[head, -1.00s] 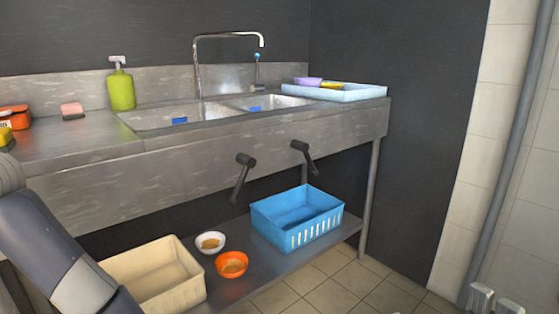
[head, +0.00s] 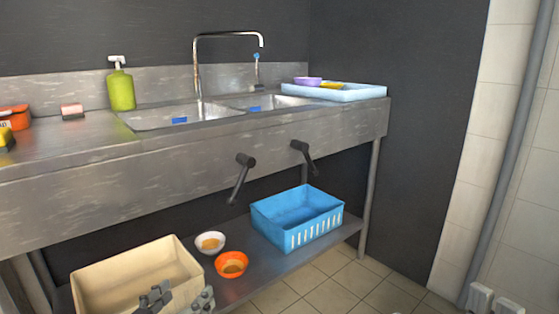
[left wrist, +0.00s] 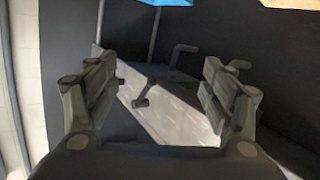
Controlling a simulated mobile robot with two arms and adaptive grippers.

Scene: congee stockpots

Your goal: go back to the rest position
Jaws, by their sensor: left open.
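My left gripper (head: 178,300) shows at the bottom edge of the head view, in front of the cream basket (head: 105,292). Its two fingers stand apart with nothing between them, as the left wrist view (left wrist: 160,95) also shows. Most of its arm is out of the head view.
A steel sink counter (head: 110,185) runs across, with two dark levers (head: 241,178) sticking out in front. On its lower shelf (head: 270,270) are a white bowl (head: 210,242), an orange bowl (head: 232,264) and a blue crate (head: 298,220). Tiled floor is clear at the right.

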